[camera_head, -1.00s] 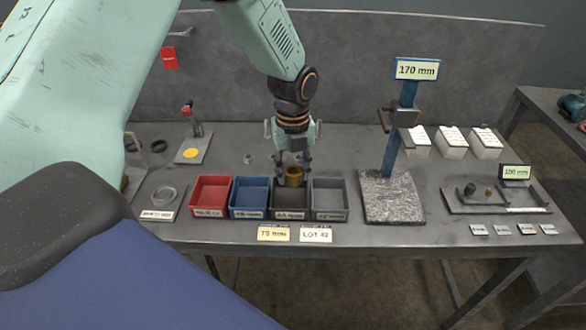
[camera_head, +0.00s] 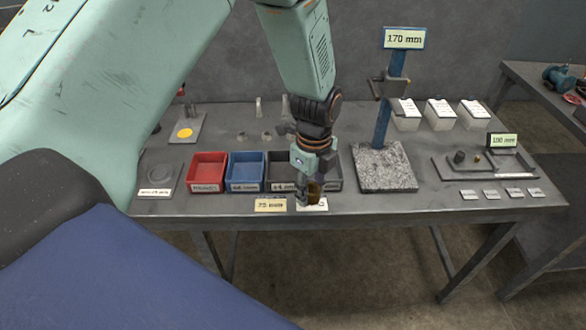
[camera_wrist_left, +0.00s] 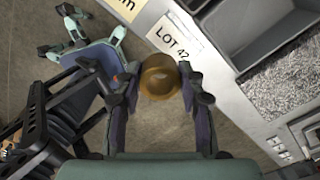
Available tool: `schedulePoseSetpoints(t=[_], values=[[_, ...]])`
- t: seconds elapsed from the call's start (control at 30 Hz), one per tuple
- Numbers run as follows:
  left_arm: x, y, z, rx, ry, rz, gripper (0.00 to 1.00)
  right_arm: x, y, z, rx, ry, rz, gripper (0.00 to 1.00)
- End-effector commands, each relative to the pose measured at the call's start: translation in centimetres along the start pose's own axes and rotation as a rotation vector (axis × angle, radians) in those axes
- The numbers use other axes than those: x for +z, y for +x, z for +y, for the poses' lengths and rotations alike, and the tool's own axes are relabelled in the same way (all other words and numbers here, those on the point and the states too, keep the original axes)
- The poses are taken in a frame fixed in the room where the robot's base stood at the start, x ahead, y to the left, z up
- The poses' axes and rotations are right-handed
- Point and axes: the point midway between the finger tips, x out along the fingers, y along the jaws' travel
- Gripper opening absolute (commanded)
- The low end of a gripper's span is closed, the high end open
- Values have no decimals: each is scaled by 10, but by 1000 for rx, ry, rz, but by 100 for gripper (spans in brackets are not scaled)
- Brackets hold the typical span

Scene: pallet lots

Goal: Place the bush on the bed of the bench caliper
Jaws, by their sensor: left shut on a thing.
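The bush (camera_head: 315,194) is a brown-bronze ring, held in my left gripper (camera_head: 308,190) above the table's front edge, over the LOT 42 label. In the left wrist view the bush (camera_wrist_left: 160,77) sits between the two fingers of my left gripper (camera_wrist_left: 159,88), which are shut on it. What seems to be the bench caliper (camera_head: 512,168) is the low dark base at the right with a 100 mm display (camera_head: 503,140); a dark cylinder and a small brass piece are on it. It is well to the right of my gripper. My right gripper does not show.
Red (camera_head: 207,170), blue (camera_head: 246,172) and darker bins stand behind the gripper. A granite stand (camera_head: 386,168) with a blue post and 170 mm sign rises between the gripper and the caliper. White boxes (camera_head: 440,116) stand behind. Small labels (camera_head: 490,194) lie in front of the caliper.

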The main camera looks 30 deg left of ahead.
Motion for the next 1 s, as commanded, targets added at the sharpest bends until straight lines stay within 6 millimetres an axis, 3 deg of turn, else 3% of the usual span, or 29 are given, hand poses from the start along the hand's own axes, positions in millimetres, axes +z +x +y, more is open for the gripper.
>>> schedulePoseSetpoints(t=[0.1,0.2,0.4,0.6,1.0], values=[[-33,28,6,5,-239,-6,1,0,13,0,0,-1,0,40],[-55,49,13,4,-488,-6,1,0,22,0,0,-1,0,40],[-76,95,38,7,-1000,-6,1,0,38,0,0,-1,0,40],[-77,124,68,4,-1377,-6,1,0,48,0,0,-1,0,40],[-73,145,100,5,-1664,-3,1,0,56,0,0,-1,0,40]])
